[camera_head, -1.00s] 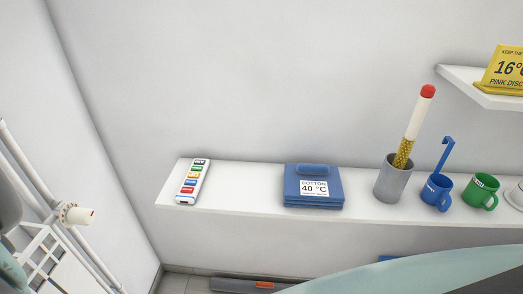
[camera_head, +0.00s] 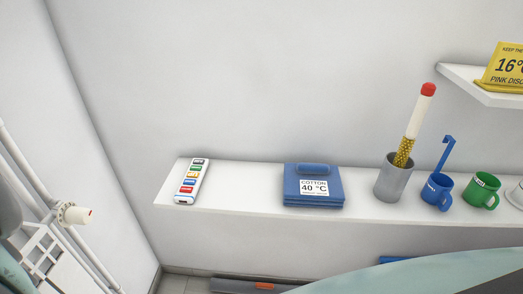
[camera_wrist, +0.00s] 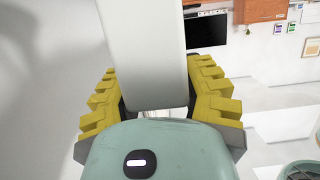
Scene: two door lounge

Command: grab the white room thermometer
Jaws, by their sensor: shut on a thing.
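My gripper (camera_wrist: 157,85), with yellow ridged fingers, is shut on a plain white slab-like thing in the wrist view. The slab looks to be the white room thermometer (camera_wrist: 143,40); no dial or scale shows on the side I see. It runs from between the fingers up past the top edge of the picture. The greenish gripper body hides its near end. My gripper does not show in the head view.
A white shelf (camera_head: 250,205) runs along the wall in the head view. On it are a white device with coloured labels (camera_head: 191,182), a blue stack (camera_head: 305,200), a grey cup (camera_head: 390,181), a blue mug (camera_head: 436,191) and a green mug (camera_head: 479,190). A yellow sign (camera_head: 500,70) stands on a higher shelf.

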